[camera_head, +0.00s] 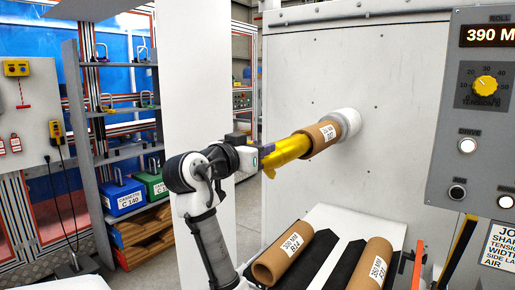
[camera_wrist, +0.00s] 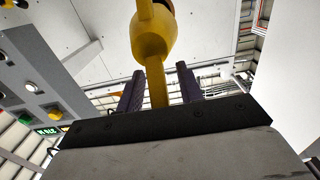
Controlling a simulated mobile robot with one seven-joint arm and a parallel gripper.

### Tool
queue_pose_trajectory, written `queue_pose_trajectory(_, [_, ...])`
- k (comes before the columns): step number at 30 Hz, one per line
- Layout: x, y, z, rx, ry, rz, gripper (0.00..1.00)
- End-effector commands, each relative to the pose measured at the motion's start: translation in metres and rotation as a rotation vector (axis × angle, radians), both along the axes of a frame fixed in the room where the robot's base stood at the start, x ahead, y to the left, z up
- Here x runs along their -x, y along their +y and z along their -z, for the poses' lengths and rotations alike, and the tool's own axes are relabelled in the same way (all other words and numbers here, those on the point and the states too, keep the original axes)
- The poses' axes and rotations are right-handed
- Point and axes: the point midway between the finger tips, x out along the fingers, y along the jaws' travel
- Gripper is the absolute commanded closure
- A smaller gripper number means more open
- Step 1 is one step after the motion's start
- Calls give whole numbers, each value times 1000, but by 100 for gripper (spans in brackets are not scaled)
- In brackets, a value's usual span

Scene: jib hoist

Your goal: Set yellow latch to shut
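The yellow latch (camera_head: 288,151) sits at the near end of a horizontal spindle, in front of a brown cardboard roll (camera_head: 323,137). In the wrist view the latch (camera_wrist: 154,38) shows as a rounded yellow body with a narrow bar running down between my fingers. My gripper (camera_wrist: 160,88) has its two dark fingers apart, one on each side of this bar. A gap shows on the right side of the bar; contact on the left is unclear. In the head view my gripper (camera_head: 262,158) is at the latch's near end, its fingers partly hidden.
A control panel (camera_head: 484,120) with a yellow dial and buttons is at the right. Two cardboard rolls, one labelled 300 MM (camera_head: 283,258) and another (camera_head: 372,265), lie on a rack below. Shelves (camera_head: 112,110) with blue and green cassettes stand at the left.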

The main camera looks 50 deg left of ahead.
Motion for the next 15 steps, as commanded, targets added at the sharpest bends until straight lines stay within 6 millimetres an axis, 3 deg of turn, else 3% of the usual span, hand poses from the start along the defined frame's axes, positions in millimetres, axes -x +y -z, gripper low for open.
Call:
queue_pose_trajectory(8, [3, -1, 0, -1, -1, -1, 64])
queue_pose_trajectory(15, [39, -9, 3, -4, -3, -4, 64])
